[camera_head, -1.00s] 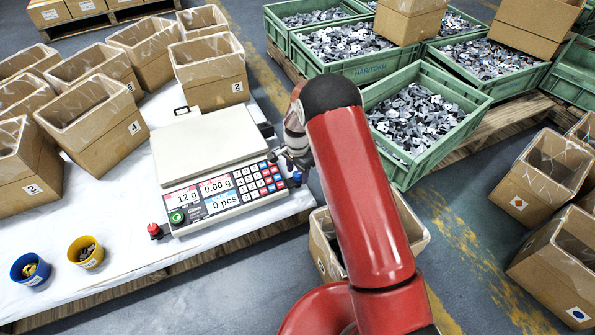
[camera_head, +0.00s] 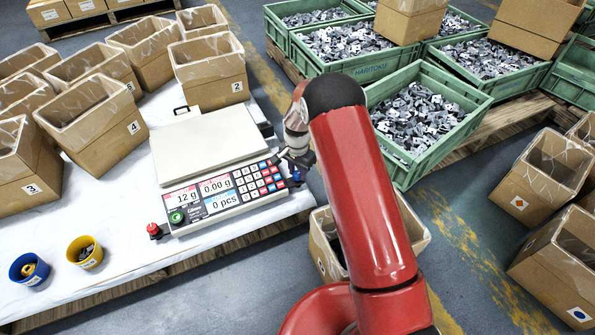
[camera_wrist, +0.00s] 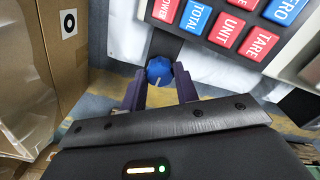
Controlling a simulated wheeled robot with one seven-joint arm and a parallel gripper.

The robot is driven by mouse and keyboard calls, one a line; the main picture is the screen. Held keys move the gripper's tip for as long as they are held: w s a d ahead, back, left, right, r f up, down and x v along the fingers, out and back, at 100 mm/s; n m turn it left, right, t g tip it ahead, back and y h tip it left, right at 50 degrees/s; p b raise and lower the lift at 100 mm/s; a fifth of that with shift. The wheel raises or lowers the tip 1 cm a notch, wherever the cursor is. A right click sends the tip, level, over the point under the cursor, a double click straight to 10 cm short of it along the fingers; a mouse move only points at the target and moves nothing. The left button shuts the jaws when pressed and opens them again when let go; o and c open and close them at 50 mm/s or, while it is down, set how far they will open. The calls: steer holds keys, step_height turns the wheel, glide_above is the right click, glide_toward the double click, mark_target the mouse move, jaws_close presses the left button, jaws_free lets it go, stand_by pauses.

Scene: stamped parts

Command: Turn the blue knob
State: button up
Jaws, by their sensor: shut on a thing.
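The blue knob (camera_wrist: 159,70) sits at the side of the counting scale (camera_head: 209,150), below its keypad's right end. My gripper's dark purple fingers are shut on the knob, one on each side. In the head view the knob (camera_head: 297,176) is a small blue spot beside my wrist, and my red arm hides part of the area near it. The scale's displays read 12 g, 0.00 g and 0 pcs.
A red knob (camera_head: 154,231) is at the scale's front left corner. A blue cup (camera_head: 29,269) and a yellow cup (camera_head: 85,252) stand on the white table at left. Cardboard boxes surround the scale, and a green crate (camera_head: 425,125) of metal parts is behind my arm.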

steer(key=n, duration=0.4)
steer(key=shift+b, duration=0.3)
steer(key=n, duration=0.8)
steer(key=shift+n, duration=2.3)
steer(key=o, duration=1)
